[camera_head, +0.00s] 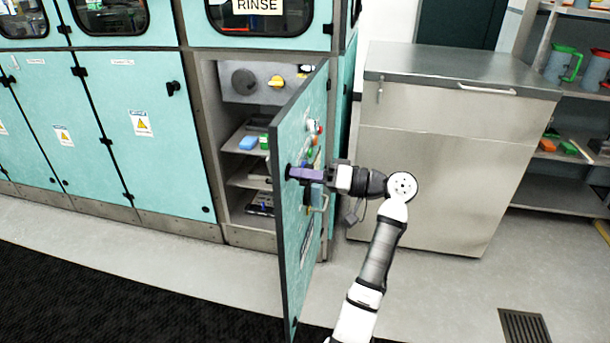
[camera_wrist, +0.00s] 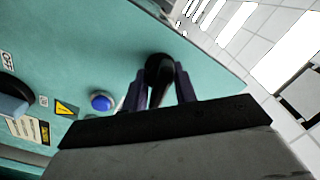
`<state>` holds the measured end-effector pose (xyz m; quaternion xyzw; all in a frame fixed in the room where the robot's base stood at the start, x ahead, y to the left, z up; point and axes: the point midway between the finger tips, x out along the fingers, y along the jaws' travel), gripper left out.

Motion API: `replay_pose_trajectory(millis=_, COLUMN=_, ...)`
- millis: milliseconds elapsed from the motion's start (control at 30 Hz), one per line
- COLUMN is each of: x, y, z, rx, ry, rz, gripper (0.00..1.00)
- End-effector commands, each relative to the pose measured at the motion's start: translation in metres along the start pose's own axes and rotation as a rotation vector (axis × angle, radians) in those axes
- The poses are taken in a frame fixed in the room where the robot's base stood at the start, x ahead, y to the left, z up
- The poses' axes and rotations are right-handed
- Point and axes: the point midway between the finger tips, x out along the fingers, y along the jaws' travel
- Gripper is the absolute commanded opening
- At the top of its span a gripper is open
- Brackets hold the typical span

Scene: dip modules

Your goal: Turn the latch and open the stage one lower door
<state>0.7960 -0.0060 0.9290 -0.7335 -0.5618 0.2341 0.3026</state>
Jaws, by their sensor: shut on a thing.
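The teal lower door (camera_head: 290,235) stands swung well out from its cabinet, and its thin outer edge faces the camera. My gripper (camera_head: 298,173) is at the upper part of the door, near its free edge. In the wrist view my gripper (camera_wrist: 159,82) has its two dark fingers on either side of the black latch (camera_wrist: 158,68) and is shut on it. The latch's exact angle is hard to tell.
The door face carries a blue button (camera_wrist: 102,101) and a yellow warning label (camera_wrist: 66,107). A steel cabinet (camera_head: 430,180) stands close right of my arm. Floor in front is clear.

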Motion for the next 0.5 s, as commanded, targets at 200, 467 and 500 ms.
replay_pose_trajectory(millis=200, x=-0.0022, y=-0.0008, z=-0.0043, rx=-0.003, ry=0.015, rz=0.003, gripper=0.29)
replay_pose_trajectory(millis=467, x=-0.0007, y=-0.0005, z=-0.0022, rx=-0.001, ry=0.008, rz=0.001, gripper=0.5)
replay_pose_trajectory(millis=500, x=-0.0005, y=-0.0005, z=-0.002, rx=-0.001, ry=0.007, rz=0.001, gripper=0.5)
